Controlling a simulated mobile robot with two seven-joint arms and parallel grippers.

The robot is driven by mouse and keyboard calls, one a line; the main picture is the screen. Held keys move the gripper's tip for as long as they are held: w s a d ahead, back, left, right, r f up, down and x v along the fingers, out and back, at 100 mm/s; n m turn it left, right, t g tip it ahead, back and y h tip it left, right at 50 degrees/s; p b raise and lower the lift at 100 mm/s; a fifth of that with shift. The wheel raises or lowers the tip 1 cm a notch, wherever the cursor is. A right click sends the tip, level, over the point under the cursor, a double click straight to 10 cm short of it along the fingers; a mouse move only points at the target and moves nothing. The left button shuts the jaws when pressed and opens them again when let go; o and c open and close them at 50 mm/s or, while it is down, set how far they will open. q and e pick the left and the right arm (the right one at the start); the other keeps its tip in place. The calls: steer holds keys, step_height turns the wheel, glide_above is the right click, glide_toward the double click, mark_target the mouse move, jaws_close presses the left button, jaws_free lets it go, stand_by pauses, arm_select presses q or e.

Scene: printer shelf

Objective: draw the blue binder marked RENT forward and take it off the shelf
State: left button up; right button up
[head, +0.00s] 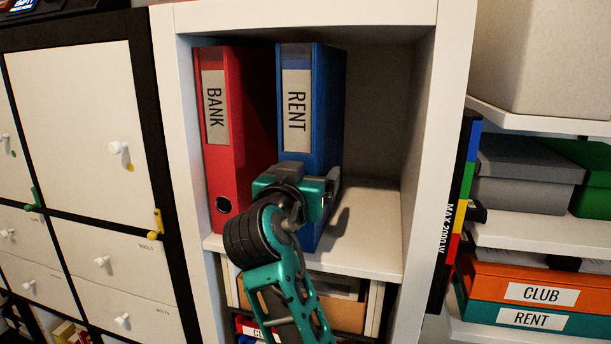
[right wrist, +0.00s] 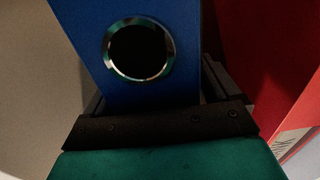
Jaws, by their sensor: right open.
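The blue binder (head: 327,100) marked RENT stands upright in the top shelf compartment, to the right of the red binder. Its white label (head: 296,110) faces out. My right gripper (head: 309,180) is in front of the lower part of its spine and hides the finger hole in the head view. In the right wrist view the blue binder (right wrist: 190,45) shows its metal-rimmed finger hole (right wrist: 138,50). The open fingers (right wrist: 153,88) lie on either side of the spine. I cannot tell whether they touch it. My left gripper is not in view.
A red binder (head: 220,165) marked BANK stands close to the left, with a narrow dark gap between. The white shelf board (head: 372,225) is bare to the right, up to the side wall (head: 425,130). Storage boxes (head: 530,165) stand further right.

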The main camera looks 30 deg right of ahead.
jaws_close()
stand_by(0.7)
